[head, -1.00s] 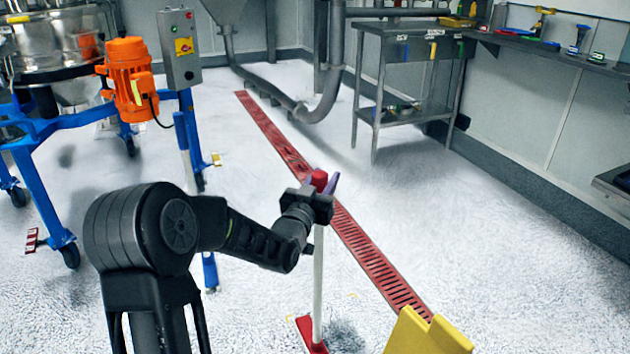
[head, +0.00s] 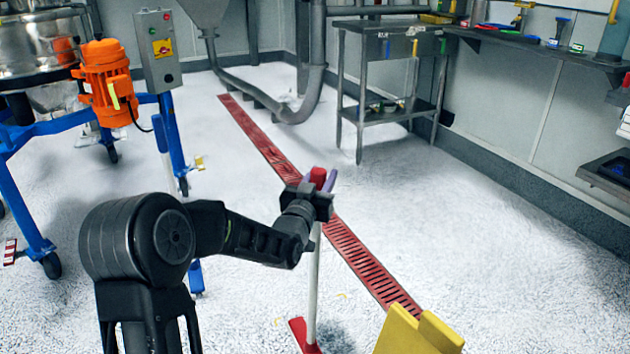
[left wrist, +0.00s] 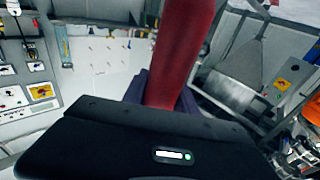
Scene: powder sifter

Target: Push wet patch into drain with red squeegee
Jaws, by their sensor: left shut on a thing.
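The red squeegee stands nearly upright, with a white pole (head: 313,285), a red grip at the top and a red head (head: 303,335) on the floor at the bottom edge of the head view. My left gripper (head: 320,188) is shut on the red grip, which also shows in the left wrist view (left wrist: 180,50). A dark greyish patch (head: 337,340), seemingly the wet patch, lies just right of the squeegee head, partly cut off by the frame. The drain (head: 360,260) is a long red slotted channel running diagonally to the right of the squeegee. My right gripper is not in view.
A yellow folded-looking panel (head: 420,332) stands at the bottom right, beside the drain's near end. A blue-framed machine with an orange motor (head: 107,85) is at the left. A steel table (head: 390,125) stands at the back. The floor right of the drain is open.

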